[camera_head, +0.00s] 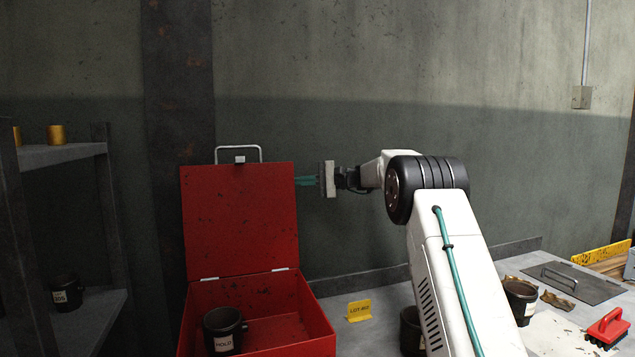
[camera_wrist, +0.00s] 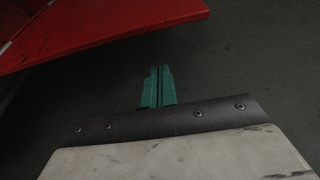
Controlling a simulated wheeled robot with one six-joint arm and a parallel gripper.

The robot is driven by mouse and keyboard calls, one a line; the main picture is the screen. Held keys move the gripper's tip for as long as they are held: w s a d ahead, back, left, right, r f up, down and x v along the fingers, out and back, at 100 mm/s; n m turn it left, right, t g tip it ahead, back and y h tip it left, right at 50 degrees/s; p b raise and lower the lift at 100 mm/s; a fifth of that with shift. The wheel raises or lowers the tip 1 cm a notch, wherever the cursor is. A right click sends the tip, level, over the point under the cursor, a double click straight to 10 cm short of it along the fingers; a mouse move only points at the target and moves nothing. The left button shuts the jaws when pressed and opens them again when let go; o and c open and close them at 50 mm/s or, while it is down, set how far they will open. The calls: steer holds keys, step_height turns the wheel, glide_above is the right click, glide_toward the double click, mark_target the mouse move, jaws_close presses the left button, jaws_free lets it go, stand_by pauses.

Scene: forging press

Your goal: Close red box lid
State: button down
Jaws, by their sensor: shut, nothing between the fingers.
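The red box (camera_head: 262,312) stands on the table with its red lid (camera_head: 240,218) raised upright on two hinges at the back. A metal handle (camera_head: 238,149) is at the lid's top edge. A black mug marked HOLD (camera_head: 222,330) sits inside the box at the left. My gripper (camera_head: 300,181) is shut and empty, its green fingers pointing left at the lid's upper right edge. The fingertips appear to reach behind the lid; contact cannot be told. In the wrist view, the green fingers (camera_wrist: 158,85) are together, below the red lid (camera_wrist: 95,28), with a visible gap.
A yellow tag (camera_head: 359,310) stands on the table right of the box. Dark mugs (camera_head: 521,298), a metal plate with a handle (camera_head: 570,283) and a red brush (camera_head: 607,328) are at the right. A shelf (camera_head: 62,156) stands at the left, and a wall is behind the lid.

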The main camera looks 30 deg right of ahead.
steer(key=s+a, duration=0.2)
steer(key=shift+s+a+r, duration=0.25)
steer(key=shift+s+r, duration=0.05)
steer(key=shift+s, duration=0.1)
stand_by(0.3)
